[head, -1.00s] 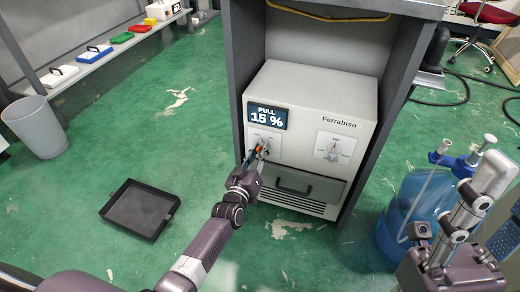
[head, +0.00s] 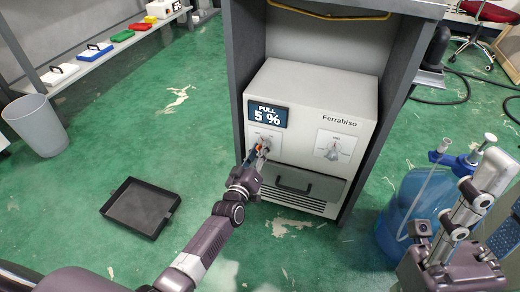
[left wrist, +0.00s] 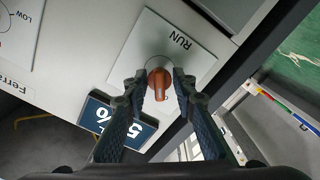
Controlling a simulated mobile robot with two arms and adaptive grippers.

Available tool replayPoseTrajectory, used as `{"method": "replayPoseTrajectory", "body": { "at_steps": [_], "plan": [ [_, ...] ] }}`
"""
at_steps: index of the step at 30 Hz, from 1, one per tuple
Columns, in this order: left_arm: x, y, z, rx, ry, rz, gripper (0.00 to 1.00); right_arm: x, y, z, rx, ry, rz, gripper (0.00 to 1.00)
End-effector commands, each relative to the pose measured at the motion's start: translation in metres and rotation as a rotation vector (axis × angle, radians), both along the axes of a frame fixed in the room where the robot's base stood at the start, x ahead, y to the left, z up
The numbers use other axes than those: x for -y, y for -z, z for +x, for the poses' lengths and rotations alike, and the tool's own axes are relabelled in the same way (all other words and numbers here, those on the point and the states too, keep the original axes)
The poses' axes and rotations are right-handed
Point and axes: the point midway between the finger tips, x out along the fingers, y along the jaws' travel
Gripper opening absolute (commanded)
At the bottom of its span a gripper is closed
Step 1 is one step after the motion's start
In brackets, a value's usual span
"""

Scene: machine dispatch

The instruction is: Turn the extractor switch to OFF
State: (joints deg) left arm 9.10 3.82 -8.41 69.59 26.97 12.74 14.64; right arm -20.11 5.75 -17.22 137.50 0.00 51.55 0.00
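The extractor is a pale grey machine (head: 313,90) marked Ferrabiso, with a display (head: 266,116) reading PULL 5 %. Its switch is an orange-red knob (left wrist: 160,82) on a white plate; RUN is readable beside it in the left wrist view. My left gripper (head: 263,151) is at this knob on the machine's left front. The OFF label is not readable.
A second dial (head: 334,148) is on the machine's right front, above a drawer (head: 300,186). A black tray (head: 140,208) lies on the floor at left. A blue water bottle (head: 405,205) stands at right. Frame posts flank the machine.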

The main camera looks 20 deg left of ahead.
Motion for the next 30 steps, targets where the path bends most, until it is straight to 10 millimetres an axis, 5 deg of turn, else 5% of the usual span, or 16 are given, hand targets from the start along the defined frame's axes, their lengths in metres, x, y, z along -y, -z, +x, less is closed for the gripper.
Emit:
{"method": "replayPoseTrajectory", "body": {
  "at_steps": [11,30],
  "plan": [
    [0.000,0.001,-0.008,-0.001,0.000,0.001,0.26,0.001,-0.001,0.000,0.005,0.002,0.001,0.40],
    [-0.004,0.000,-0.112,-0.001,-0.001,0.001,0.26,0.000,0.000,0.000,0.001,0.001,0.000,0.40]
  ]
}}
